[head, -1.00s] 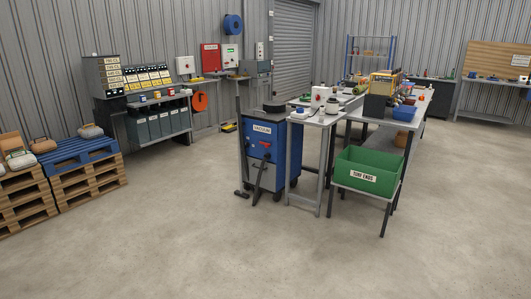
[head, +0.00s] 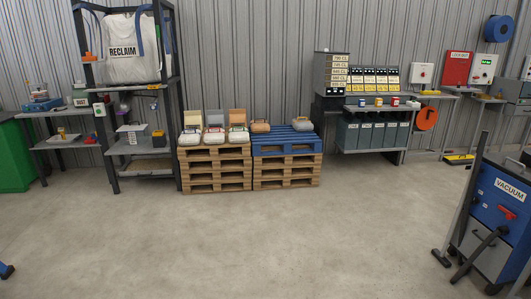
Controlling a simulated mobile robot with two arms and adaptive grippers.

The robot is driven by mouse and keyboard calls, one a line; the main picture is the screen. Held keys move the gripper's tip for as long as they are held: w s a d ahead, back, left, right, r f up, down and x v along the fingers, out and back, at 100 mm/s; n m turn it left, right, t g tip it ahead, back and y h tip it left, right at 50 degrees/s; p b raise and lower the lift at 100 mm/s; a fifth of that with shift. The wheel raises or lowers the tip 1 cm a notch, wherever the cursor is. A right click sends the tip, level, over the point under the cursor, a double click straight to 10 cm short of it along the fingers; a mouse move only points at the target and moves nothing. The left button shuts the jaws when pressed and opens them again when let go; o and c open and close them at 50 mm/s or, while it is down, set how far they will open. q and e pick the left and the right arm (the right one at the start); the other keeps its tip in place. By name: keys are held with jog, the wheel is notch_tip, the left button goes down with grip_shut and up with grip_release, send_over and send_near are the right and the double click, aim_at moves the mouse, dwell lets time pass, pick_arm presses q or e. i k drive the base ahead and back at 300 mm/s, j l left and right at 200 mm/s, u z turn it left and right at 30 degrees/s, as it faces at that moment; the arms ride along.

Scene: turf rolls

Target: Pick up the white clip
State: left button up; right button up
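I cannot make out a white clip in the head view; anything that small on the far benches is too small to tell.
Wooden pallets (head: 214,169) and a blue pallet (head: 286,146) stand by the back wall. A rack with a RECLAIM bag (head: 130,62) is left, a bin bench (head: 372,135) right. A blue vacuum (head: 497,210) is near right. The concrete floor (head: 260,240) between is clear.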

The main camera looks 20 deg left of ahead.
aim_at(80, 85)
jog(key=i+j+u, duration=0.25)
jog(key=i+u, duration=0.15)
jog(key=i, duration=0.6)
jog(key=i+l+u, duration=0.1)
jog(key=i+u, duration=0.3)
jog(key=i, duration=0.55)
jog(key=i+u, duration=0.15)
jog(key=i, duration=0.85)
jog(key=i+l+u, duration=0.1)
jog(key=i, duration=0.95)
jog(key=i+j+u, duration=0.2)
jog(key=i+u, duration=0.6)
jog(key=u, duration=0.2)
jog(key=i+u, duration=0.5)
jog(key=i+l+u, duration=0.25)
jog(key=u, duration=0.25)
jog(key=i+j+u, duration=0.15)
jog(key=i, duration=0.75)
jog(key=i+j+u, duration=0.15)
jog(key=i, duration=0.7)
jog(key=i+l+z, duration=0.1)
jog(key=i+z, duration=0.2)
jog(key=i, duration=0.25)
jog(key=i+z, duration=0.3)
jog(key=i, duration=0.25)
jog(key=i+j+z, duration=0.3)
jog(key=i, duration=0.25)
jog(key=i+j+z, duration=0.25)
jog(key=i, duration=0.3)
